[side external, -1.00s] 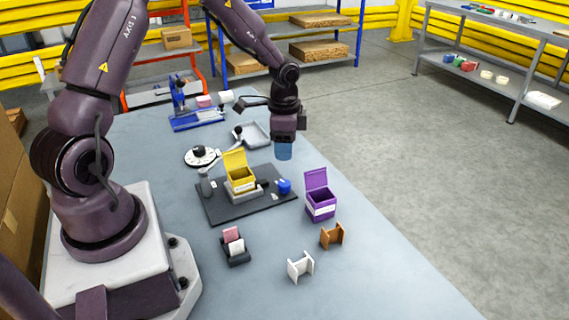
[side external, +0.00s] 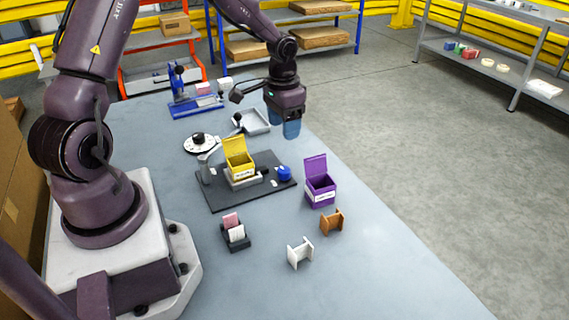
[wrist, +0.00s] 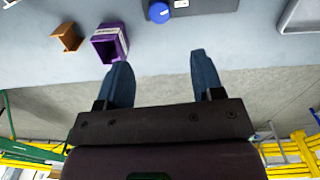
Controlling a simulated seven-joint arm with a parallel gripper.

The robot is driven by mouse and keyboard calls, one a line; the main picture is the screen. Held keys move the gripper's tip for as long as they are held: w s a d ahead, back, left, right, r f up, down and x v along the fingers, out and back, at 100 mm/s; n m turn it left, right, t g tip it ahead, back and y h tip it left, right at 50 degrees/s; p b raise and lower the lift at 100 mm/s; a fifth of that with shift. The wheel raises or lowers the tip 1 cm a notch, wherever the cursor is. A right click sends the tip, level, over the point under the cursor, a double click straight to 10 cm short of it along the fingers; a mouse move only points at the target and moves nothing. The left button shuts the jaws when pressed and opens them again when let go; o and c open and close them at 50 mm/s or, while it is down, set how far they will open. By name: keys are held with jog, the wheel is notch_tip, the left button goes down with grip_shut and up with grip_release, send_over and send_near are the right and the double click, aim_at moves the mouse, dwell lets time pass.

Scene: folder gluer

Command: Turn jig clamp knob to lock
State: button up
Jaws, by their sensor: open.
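The jig is a dark flat plate (side external: 222,201) on the table, with a yellow open-lidded box (side external: 238,158) held at its middle. The blue clamp knob (side external: 284,173) sits at the plate's right end; it also shows at the top of the wrist view (wrist: 158,11), with a pale mark beside it. My gripper (side external: 285,131) hangs above the table, behind the knob in the side view and apart from it. Its two blue fingers are spread with nothing between them, as the wrist view (wrist: 158,75) shows.
A purple open box (side external: 320,190) stands right of the jig, with brown (side external: 332,222) and white (side external: 300,252) holders in front. A grey tray (side external: 252,121), a round dial (side external: 199,143) and a blue fixture (side external: 195,106) lie behind. A small card holder (side external: 235,235) stands nearer.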

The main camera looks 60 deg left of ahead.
aim_at(285, 169)
jog(key=shift+n, duration=0.3)
notch_tip(285, 169, down, 13)
jog(key=shift+d, duration=0.15)
jog(key=c, duration=0.9)
jog(key=shift+m, duration=1.5)
jog(key=o, duration=0.9)
jog(key=shift+r, duration=0.1)
